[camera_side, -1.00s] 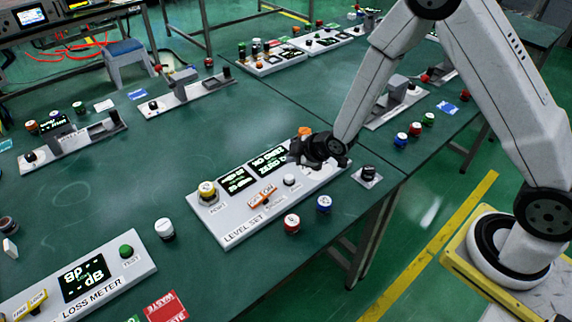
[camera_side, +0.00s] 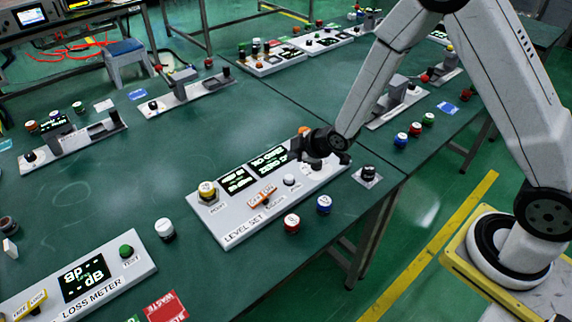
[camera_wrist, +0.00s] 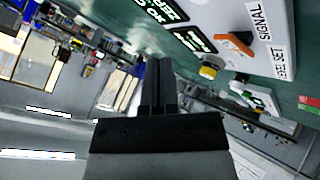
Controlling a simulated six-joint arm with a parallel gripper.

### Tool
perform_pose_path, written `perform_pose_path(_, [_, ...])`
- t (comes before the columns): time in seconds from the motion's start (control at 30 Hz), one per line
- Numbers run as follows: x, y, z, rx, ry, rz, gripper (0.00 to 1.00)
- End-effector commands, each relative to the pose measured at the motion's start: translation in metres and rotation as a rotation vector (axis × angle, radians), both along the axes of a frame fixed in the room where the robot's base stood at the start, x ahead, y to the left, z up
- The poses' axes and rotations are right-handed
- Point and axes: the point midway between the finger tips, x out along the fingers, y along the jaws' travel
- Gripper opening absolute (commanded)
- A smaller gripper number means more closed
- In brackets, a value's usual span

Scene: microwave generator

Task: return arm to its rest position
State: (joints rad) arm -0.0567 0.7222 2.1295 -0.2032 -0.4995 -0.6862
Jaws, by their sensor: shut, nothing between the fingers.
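My gripper (camera_side: 308,146) is over the back right part of the LEVEL SET panel (camera_side: 237,228) in the side view. Its dark fingers point left and hide part of the panel. In the wrist view the fingers of my gripper (camera_wrist: 158,78) are together with nothing between them. The panel has two lit displays, a yellow knob (camera_side: 207,189), an orange switch (camera_side: 263,196) and a white knob (camera_side: 290,180). In the wrist view the orange switch (camera_wrist: 235,44) and yellow knob (camera_wrist: 209,70) show at the upper right.
A blue knob (camera_side: 323,203) and a red knob (camera_side: 292,223) stand in front of the panel. A black knob (camera_side: 368,173) is at its right. The LOSS METER panel (camera_side: 128,262) is at the lower left. Other panels stand farther back on the green table.

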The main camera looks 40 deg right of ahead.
Motion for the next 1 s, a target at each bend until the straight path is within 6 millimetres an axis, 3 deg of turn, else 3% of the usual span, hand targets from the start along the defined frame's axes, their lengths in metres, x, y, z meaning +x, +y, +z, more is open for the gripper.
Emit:
perform_pose_path(0.17, [-0.012,-0.007,0.015,0.03,0.055,-0.074,0.0])
perform_pose_path(0.37, [-0.041,-0.02,0.038,0.095,0.164,-0.227,0.0])
perform_pose_path(0.7, [-0.112,-0.038,0.076,0.219,0.368,-0.54,0.0])
perform_pose_path(1.0, [-0.176,-0.044,0.096,0.306,0.518,-0.788,0.0])
